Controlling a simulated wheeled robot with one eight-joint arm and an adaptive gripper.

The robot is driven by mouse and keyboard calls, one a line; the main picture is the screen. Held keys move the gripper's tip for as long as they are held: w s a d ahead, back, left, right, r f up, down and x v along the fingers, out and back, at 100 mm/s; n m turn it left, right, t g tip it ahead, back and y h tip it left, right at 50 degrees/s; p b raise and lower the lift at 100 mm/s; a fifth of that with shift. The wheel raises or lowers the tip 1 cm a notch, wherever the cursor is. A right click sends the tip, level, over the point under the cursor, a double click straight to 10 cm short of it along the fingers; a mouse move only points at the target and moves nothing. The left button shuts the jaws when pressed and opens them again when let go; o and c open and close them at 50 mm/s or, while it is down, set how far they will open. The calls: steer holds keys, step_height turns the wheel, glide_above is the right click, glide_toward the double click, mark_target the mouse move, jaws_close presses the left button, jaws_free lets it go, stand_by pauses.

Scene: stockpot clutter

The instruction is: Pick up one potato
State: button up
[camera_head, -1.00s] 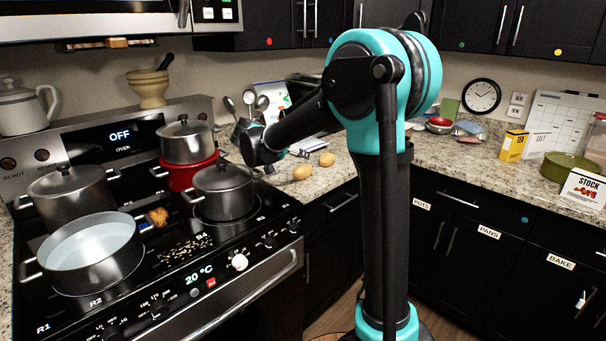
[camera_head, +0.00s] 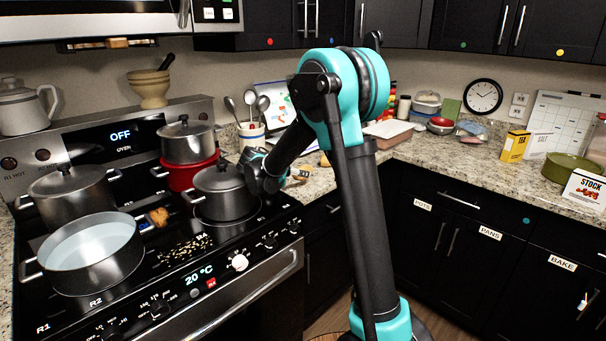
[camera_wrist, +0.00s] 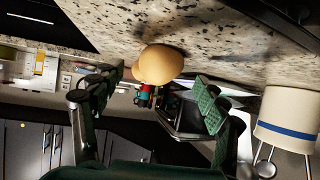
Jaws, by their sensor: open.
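In the wrist view a smooth tan potato (camera_wrist: 158,64) rests on the speckled counter, which shows upside down at the top. My gripper (camera_wrist: 157,92) is open, with green pads to the left and right of the potato's place in the picture. The potato appears just beyond the fingertips, and I cannot tell whether a pad touches it. In the head view my gripper (camera_head: 290,177) is low over the counter just right of the stove. A potato (camera_head: 325,160) shows there partly behind my arm. The other potato is largely hidden by my gripper.
A dark lidded pot (camera_head: 224,193) on the stove stands close left of my gripper. A white utensil crock with a blue band (camera_head: 251,135) stands behind, and it is also at the right of the wrist view (camera_wrist: 287,118). The counter's front edge is close.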

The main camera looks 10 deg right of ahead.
steer(key=x, duration=0.4)
steer(key=shift+w+d+f, duration=0.1)
steer(key=c, duration=1.4)
